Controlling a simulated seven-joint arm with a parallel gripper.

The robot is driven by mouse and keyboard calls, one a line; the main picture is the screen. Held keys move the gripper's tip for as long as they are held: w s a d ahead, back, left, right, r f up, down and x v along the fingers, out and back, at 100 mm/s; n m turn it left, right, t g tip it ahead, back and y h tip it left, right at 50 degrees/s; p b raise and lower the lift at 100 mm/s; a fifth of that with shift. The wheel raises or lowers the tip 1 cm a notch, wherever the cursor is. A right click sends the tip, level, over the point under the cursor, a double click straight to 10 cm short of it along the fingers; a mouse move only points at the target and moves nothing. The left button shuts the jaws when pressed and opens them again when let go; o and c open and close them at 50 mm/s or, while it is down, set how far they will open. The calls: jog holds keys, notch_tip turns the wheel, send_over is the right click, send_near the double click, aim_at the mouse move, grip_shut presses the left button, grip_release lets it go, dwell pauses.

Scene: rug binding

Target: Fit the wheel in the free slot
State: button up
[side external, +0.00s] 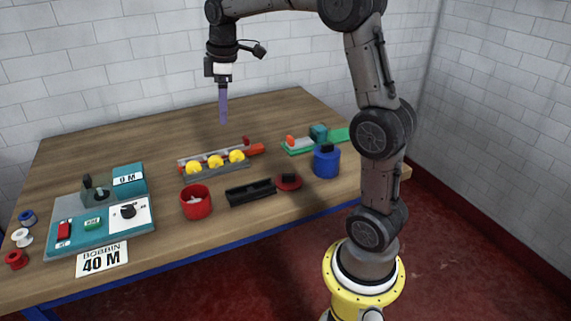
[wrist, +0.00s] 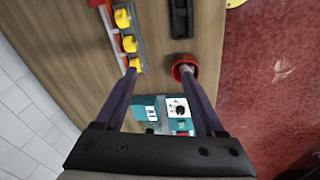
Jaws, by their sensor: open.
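Three yellow wheels (side external: 216,161) sit in a row along a grey rack (side external: 232,168) with red-orange ends; they also show in the wrist view (wrist: 129,43). I cannot tell which slot is free, or whether another wheel lies elsewhere. My gripper (side external: 223,121) is above the table, behind the rack in the side view, pointing down, apart from everything. In the wrist view my gripper (wrist: 160,72) has its two long fingers wide apart with nothing held between them. The left fingertip overlaps the nearest yellow wheel in that picture, and the right one overlaps the red cup (wrist: 185,67).
The red cup (side external: 196,202) holds something pale. Near it are a black tray (side external: 251,192), a red disc (side external: 289,182) and a blue pot (side external: 327,162). A teal-and-grey machine (side external: 100,212) and small spools (side external: 24,238) fill the left. The back of the table is clear.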

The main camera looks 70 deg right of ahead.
jog(key=s+a+r+m+t, duration=0.2)
jog(key=s+a+r+m, duration=0.1)
jog(key=s+a, duration=0.7)
jog(key=s+a+f+m+t, duration=0.1)
jog(key=s+a+f, duration=0.1)
jog(key=s, duration=0.4)
jog(key=s+a+f+m+t, duration=0.1)
jog(key=s+a+f+m, duration=0.1)
jog(key=s, duration=0.5)
jog(key=shift+a+f+y, duration=0.3)
jog(key=shift+a+f, duration=0.5)
jog(key=shift+a, duration=0.3)
